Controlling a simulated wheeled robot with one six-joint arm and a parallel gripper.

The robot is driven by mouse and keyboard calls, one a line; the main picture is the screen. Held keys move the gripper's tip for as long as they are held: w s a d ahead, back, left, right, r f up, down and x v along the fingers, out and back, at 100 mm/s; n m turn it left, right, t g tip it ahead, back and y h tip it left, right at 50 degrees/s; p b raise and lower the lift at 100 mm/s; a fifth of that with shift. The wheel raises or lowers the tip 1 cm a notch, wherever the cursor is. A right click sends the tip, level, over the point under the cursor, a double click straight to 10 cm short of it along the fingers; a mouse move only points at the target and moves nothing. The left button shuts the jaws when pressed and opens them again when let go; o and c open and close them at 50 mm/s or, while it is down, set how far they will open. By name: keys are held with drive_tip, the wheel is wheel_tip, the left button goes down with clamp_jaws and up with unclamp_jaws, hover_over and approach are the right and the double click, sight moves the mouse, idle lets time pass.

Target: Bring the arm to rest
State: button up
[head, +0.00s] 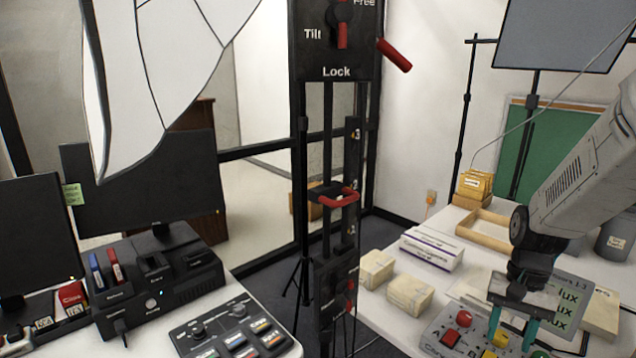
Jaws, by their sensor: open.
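My arm (575,165) reaches in from the right edge and bends downward at its dark wrist. My gripper (513,330) points down with its two teal-tipped fingers spread apart and nothing visible between them. It hangs over or just in front of a light control panel (430,348) with red and yellow buttons. I cannot tell whether the fingertips touch the panel.
A black column stand (328,150) with red handles rises in the centre. On the right table are two wrapped boxes (408,294), a long white box (432,250), a wooden tray (470,232) and a dark bin (615,238). Monitors (145,185) and a button console (235,330) occupy the left table.

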drive_tip(key=s+a+r+n+t+h, duration=0.1)
drive_tip(key=s+a+r+n+t, duration=0.2)
drive_tip(key=s+a+r+n, duration=0.4)
drive_tip(key=s+a+r, duration=0.6)
drive_tip(key=s+r, duration=0.1)
drive_tip(key=r, duration=0.2)
drive_tip(key=shift+s+a+n+t, duration=0.3)
drive_tip(key=shift+s+a+n, duration=0.05)
drive_tip(key=shift+s+n, duration=0.05)
